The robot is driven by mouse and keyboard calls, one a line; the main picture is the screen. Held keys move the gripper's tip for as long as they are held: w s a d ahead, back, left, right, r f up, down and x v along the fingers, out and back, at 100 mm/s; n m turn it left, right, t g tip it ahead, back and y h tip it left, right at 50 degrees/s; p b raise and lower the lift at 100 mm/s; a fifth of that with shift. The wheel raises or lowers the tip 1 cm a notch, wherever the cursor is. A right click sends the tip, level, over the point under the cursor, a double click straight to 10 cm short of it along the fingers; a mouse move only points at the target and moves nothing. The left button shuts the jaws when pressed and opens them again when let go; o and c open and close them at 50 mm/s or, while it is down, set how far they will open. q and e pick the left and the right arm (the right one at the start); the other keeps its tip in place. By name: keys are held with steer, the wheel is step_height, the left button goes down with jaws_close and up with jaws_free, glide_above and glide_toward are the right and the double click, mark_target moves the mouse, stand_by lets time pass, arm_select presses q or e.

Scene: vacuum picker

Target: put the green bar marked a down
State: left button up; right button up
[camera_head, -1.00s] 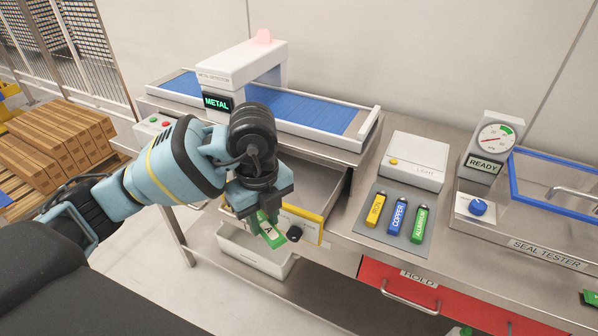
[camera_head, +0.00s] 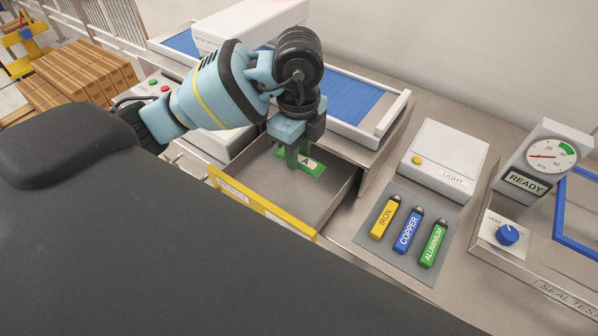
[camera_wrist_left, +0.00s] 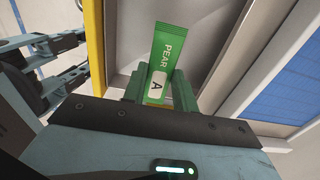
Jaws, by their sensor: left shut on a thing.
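The green bar marked A (camera_head: 313,168) is a flat green packet with a white label. The wrist view shows the two fingers (camera_wrist_left: 158,88) on either side of the bar.
The metal detector (camera_head: 245,22) and its blue belt (camera_head: 345,100) stand behind the drawer. To the right are a white light box (camera_head: 445,158), a grey mat (camera_head: 385,250) with iron, copper and aluminium bars, and the seal tester (camera_head: 525,255). The drawer floor around the bar looks empty.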

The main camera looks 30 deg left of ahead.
mark_target(299, 192)
arm_select(q)
steer(key=shift+s+f, duration=0.1)
steer(key=shift+f, duration=0.25)
step_height(299, 192, down, 4)
steer(key=shift+r, duration=0.15)
steer(key=shift+f, duration=0.4)
arm_select(e)
steer(key=shift+s+a+f, duration=0.1)
steer(key=shift+s+f, duration=0.05)
steer(key=shift+s, duration=0.05)
arm_select(q)
steer(key=shift+f+b, duration=0.45)
steer(key=shift+f, duration=1.9)
arm_select(e)
steer(key=shift+s+f, duration=0.25)
steer(key=shift+f, duration=0.1)
arm_select(q)
steer(key=shift+f, duration=0.15)
steer(key=o, duration=1)
steer(key=shift+o, duration=0.2)
